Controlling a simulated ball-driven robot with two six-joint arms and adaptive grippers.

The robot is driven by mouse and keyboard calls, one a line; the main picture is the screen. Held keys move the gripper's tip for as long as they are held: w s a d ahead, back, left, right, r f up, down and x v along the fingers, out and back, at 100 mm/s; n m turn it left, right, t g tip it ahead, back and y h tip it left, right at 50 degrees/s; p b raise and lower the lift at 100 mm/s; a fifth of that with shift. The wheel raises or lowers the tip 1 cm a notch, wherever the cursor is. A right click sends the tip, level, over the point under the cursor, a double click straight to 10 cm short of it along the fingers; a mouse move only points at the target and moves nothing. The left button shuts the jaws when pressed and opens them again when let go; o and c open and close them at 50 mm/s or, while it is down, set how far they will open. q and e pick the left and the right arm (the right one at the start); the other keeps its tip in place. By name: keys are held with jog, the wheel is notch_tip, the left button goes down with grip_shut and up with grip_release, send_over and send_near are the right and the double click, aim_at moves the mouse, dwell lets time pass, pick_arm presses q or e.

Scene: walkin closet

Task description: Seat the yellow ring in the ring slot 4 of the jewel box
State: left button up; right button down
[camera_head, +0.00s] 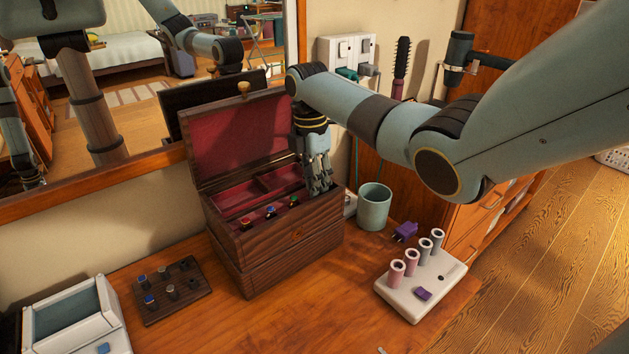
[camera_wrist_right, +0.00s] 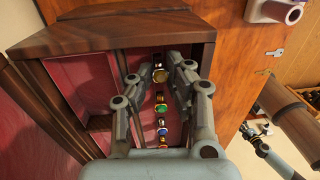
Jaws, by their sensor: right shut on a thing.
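The dark wooden jewel box (camera_head: 262,262) stands open on the dresser, its red-lined lid (camera_head: 240,137) tilted up at the back. Red (camera_head: 246,222), blue (camera_head: 271,211) and green (camera_head: 294,201) rings sit in a row along its front. My right gripper (camera_head: 319,186) reaches down into the right end of the box. In the right wrist view, the yellow ring (camera_wrist_right: 160,75) is between its fingertips, in line with the green ring (camera_wrist_right: 161,107). The head view hides the yellow ring behind the fingers. I cannot tell whether it touches the slot bottom. My left gripper is not in view.
A dark ring board (camera_head: 172,291) with several pegs lies left of the box, near a pale open box (camera_head: 72,318). A green cup (camera_head: 374,207) and a white stand (camera_head: 425,285) with pink and grey rolls are right. A mirror is behind.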

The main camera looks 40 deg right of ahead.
jog(key=shift+f, duration=0.2)
jog(key=c, duration=1.2)
grip_release()
notch_tip(320, 180, up, 12)
jog(key=w, duration=0.1)
